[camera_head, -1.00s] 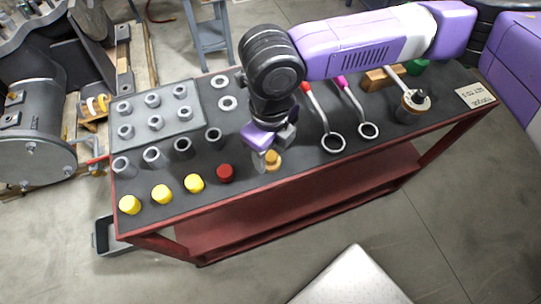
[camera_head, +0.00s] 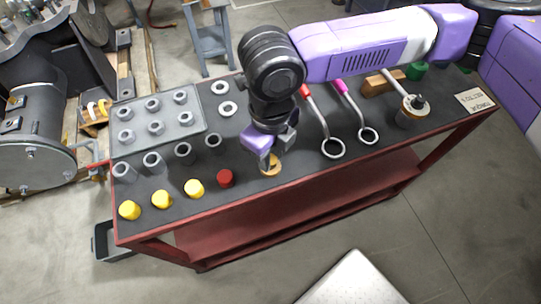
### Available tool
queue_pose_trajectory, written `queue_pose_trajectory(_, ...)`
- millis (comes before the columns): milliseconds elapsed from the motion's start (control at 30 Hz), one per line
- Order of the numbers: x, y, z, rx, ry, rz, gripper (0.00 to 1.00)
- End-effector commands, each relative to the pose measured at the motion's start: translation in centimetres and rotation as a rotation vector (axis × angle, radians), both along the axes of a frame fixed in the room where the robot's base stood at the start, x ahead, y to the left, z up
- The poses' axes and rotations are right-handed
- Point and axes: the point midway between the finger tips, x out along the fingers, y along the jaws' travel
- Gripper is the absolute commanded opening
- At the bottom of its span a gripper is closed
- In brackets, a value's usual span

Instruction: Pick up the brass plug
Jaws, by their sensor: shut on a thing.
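The brass plug (camera_head: 272,169) is a small tan-gold round piece on the dark bench top, near its front edge and right of a red plug. My gripper (camera_head: 268,162) points down over it with its fingers closed on its sides. The fingers and wrist hide part of the plug. The plug appears to be at bench level; I cannot tell whether it is lifted.
A red plug (camera_head: 225,178) and several yellow plugs (camera_head: 194,188) stand along the front edge. Grey sockets (camera_head: 184,152) and a grey plate with nuts (camera_head: 158,122) are at left. Ring-ended tools with red (camera_head: 333,147) and pink (camera_head: 368,136) handles lie at right.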

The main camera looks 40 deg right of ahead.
Motion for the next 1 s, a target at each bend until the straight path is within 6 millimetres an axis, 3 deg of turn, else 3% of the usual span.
queue_pose_trajectory(233, 0.1, 0.0, 4.1, 0.000, -0.004, 0.000, 0.00)
queue_pose_trajectory(500, 0.1, 0.0, 11.6, 0.000, -0.005, 0.001, 0.00)
queue_pose_trajectory(700, 0.1, 0.0, 16.1, 0.000, -0.003, 0.001, 0.00)
queue_pose_trajectory(1000, 0.0, 0.0, 19.1, 0.000, -0.002, 0.000, 0.00)
